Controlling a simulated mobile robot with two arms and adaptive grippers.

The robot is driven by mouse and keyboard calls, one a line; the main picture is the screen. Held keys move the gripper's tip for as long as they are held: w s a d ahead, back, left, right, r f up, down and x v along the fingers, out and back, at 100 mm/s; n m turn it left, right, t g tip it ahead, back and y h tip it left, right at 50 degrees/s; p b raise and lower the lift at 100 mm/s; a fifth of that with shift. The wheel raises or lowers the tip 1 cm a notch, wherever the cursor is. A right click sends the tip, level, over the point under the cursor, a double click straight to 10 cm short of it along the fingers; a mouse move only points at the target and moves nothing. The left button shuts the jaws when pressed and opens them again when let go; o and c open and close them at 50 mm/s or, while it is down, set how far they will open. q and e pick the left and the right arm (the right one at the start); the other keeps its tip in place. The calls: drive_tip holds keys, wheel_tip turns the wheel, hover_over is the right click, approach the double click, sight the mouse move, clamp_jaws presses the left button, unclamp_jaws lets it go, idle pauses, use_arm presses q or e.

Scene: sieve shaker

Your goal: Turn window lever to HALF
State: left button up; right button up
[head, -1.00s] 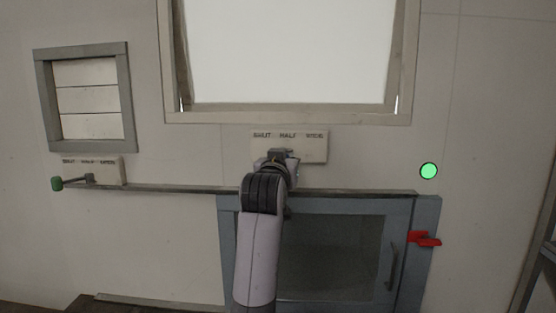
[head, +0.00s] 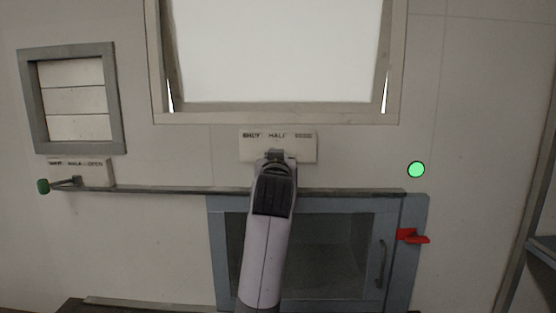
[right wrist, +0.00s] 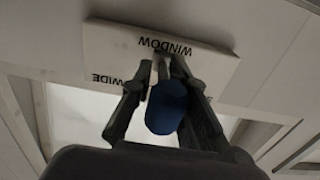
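The window (head: 278,50) has a pale frame, and its pane is tilted with bright gaps at both lower sides. Below it is a white lever plate (head: 246,153) marked SHUT, HALF and a partly blurred third word. My right gripper (head: 275,157) is at the middle of this plate, below HALF, and hides the lever in the head view. In the right wrist view, the lever's blue knob (right wrist: 167,108) lies between the fingers of the right gripper (right wrist: 160,72), whose tips close in around the lever near the plate. My left gripper is not in view.
A louvre (head: 78,88) with its own plate (head: 97,172) and green-knobbed lever (head: 43,186) is at the left. Below is a blue-grey cabinet (head: 225,250) with a glass door and red latch (head: 413,236). A green round light (head: 416,170) is on the right wall.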

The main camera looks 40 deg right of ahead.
drive_tip(key=shift+o, duration=0.6)
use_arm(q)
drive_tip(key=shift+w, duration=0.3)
use_arm(e)
drive_tip(key=shift+o, duration=0.4)
drive_tip(key=shift+w+a, duration=0.1)
drive_tip(key=shift+a, duration=0.1)
drive_tip(key=shift+s+a, duration=0.15)
drive_tip(key=shift+s, duration=0.05)
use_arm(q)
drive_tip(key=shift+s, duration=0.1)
use_arm(e)
drive_tip(key=v, duration=1.1)
drive_tip(key=shift+s+a, duration=0.15)
drive_tip(key=shift+f, duration=0.1)
